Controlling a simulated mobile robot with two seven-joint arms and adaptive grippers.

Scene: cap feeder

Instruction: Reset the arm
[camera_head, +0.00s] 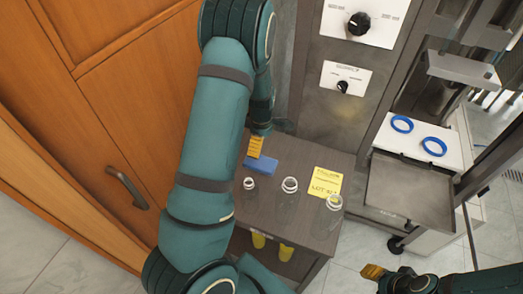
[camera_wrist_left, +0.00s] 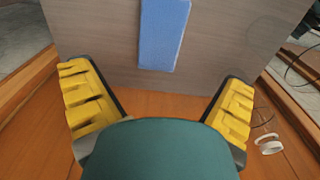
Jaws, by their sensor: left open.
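Several clear bottles (camera_head: 289,186) and a yellow label (camera_head: 326,183) are on the table, with yellow items on the shelf below. A grey machine with knobs (camera_head: 359,24) stands behind. Blue rings (camera_head: 402,124) lie on a white surface at right. A wooden cabinet (camera_head: 100,130) is at left.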

